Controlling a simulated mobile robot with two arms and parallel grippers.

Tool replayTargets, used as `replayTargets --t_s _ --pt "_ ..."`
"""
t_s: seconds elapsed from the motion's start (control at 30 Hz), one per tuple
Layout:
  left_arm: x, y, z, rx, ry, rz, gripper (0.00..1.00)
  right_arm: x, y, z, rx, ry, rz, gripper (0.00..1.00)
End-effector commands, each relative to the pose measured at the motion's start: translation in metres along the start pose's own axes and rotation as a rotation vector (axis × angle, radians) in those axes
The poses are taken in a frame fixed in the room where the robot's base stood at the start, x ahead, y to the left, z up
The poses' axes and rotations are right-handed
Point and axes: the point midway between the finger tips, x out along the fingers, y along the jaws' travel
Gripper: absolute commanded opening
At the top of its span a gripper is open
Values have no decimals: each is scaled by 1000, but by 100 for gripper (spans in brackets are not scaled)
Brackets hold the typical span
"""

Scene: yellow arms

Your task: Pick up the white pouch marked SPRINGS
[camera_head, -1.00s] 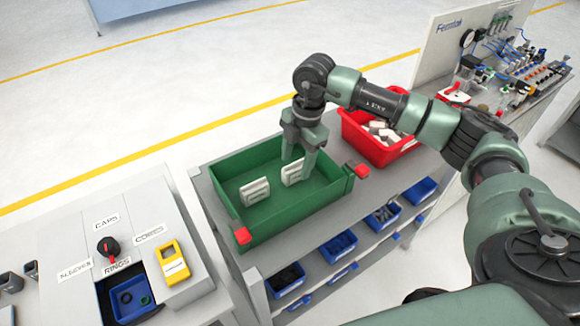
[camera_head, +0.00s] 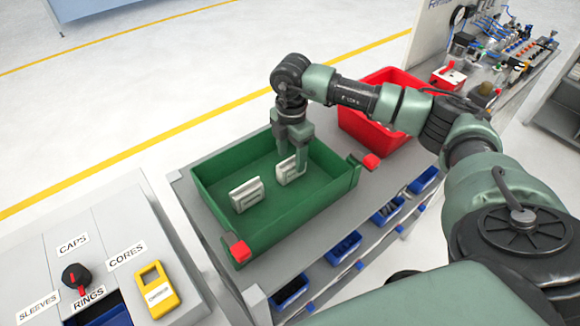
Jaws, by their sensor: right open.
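Two white pieces with grey markings are in the green bin: a left white piece (camera_head: 246,194) and a right white piece (camera_head: 289,171). I cannot read SPRINGS on either, and no pouch with that word is legible. My right gripper (camera_head: 293,150) points down into the green bin (camera_head: 285,222). It is open, with its fingertips close to the right piece. One finger overlaps that piece in the picture, and I cannot tell whether they touch. My left gripper is not in view.
A red bin (camera_head: 352,121) stands behind my right arm, which hides part of its inside. Small blue bins (camera_head: 343,247) line the shelf below. A labelled grey cabinet (camera_head: 125,235) with a yellow device (camera_head: 158,290) stands left.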

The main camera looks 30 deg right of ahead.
Motion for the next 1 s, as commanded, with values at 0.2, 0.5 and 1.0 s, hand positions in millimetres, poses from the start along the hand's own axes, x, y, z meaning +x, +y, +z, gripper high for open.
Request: replayTargets --t_s 0.2,0.5,1.0 --pt "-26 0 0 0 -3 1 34 26 -1 -1 1 1 -5 56" --pt "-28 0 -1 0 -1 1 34 52 0 0 0 1 0 56" --pt "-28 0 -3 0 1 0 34 52 0 0 0 0 1 0"
